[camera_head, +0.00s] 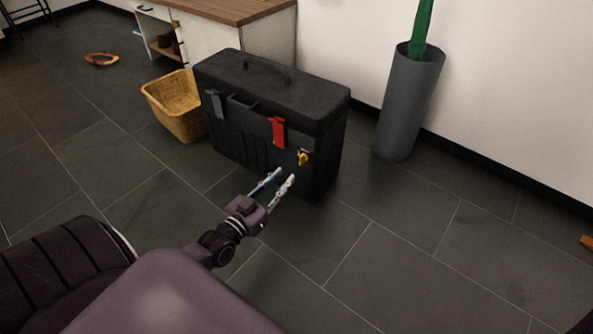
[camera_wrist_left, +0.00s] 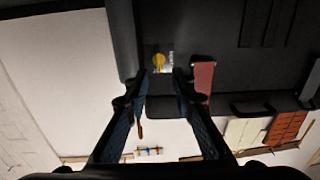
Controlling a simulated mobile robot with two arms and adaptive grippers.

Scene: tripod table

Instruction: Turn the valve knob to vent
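The small yellow valve knob (camera_head: 303,158) sits on the front of a black case (camera_head: 235,137), near its right corner and below a red latch (camera_head: 278,132). My left gripper (camera_head: 281,176) is in front of the case, just below and left of the knob in the head view. Its two fingers are apart with nothing between them. In the left wrist view the knob (camera_wrist_left: 158,61) shows just beyond and between the open fingertips (camera_wrist_left: 160,76). The knob looks untouched; its markings are too small to read. My right gripper is not in view.
A wicker basket (camera_head: 175,104) stands left of the case. A grey cylindrical planter (camera_head: 405,110) stands to its right by the wall. A wood-topped cabinet (camera_head: 255,45) is behind.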

